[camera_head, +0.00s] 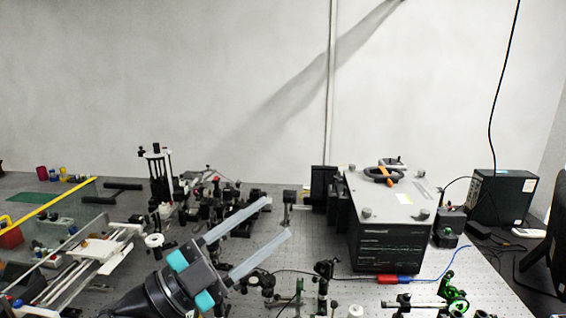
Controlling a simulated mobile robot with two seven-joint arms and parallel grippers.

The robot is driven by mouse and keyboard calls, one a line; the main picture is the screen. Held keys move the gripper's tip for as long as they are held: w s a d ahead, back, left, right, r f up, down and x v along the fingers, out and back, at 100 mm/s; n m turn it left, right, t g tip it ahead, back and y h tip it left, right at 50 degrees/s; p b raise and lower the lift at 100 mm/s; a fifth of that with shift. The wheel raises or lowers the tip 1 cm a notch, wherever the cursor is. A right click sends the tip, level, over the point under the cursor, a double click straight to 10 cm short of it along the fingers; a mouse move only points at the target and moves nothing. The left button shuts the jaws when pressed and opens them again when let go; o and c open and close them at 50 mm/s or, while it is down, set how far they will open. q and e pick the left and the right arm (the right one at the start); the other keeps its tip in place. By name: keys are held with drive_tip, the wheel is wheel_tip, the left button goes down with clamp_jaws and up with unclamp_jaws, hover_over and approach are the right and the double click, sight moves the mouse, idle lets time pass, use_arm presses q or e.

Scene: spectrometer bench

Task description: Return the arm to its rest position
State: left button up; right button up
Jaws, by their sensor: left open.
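My left gripper (279,220) comes in from the bottom left in the head view. Its two long pale fingers point up and to the right, parallel and apart, with nothing between them. The teal and dark grey gripper body sits at the fingers' base. The fingers show in front of the optics on the bench (265,190); how high they are above it I cannot tell. My right gripper is not in the picture.
A large grey instrument box (391,230) stands right of the fingers, with a black box (503,198) behind it at the right. Optical mounts (160,175) crowd the left and middle. A red and blue connector (398,279) lies near the front. A cable hangs at the right.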

use_arm(q)
drive_tip(key=w+a+f+n+t+y, duration=0.3)
drive_tip(key=a+f+n+t+y, duration=0.45)
drive_tip(key=n+y, duration=0.7)
drive_tip(key=s+a+f+n+g+y, duration=0.3)
drive_tip(key=a+f+n+g+y, duration=0.3)
drive_tip(key=f, duration=0.5)
drive_tip(key=s+f+g+h, duration=0.1)
drive_tip(key=s+f+g, duration=0.4)
drive_tip(key=s+f, duration=0.4)
drive_tip(key=s+f+g+h, duration=0.1)
drive_tip(key=s+f+g, duration=0.55)
drive_tip(key=s, duration=0.55)
wheel_tip(320, 180, down, 27)
drive_tip(key=s+m+b, duration=0.1)
drive_tip(key=b, duration=0.6)
drive_tip(key=s+a+f+b, duration=0.1)
drive_tip(key=s+f+b, duration=0.2)
drive_tip(key=s+f, duration=0.5)
drive_tip(key=s+a+f+g+b, duration=0.1)
drive_tip(key=s+f+b, duration=0.2)
drive_tip(key=s+f, duration=0.5)
wheel_tip(320, 180, down, 5)
drive_tip(key=shift+f, duration=0.15)
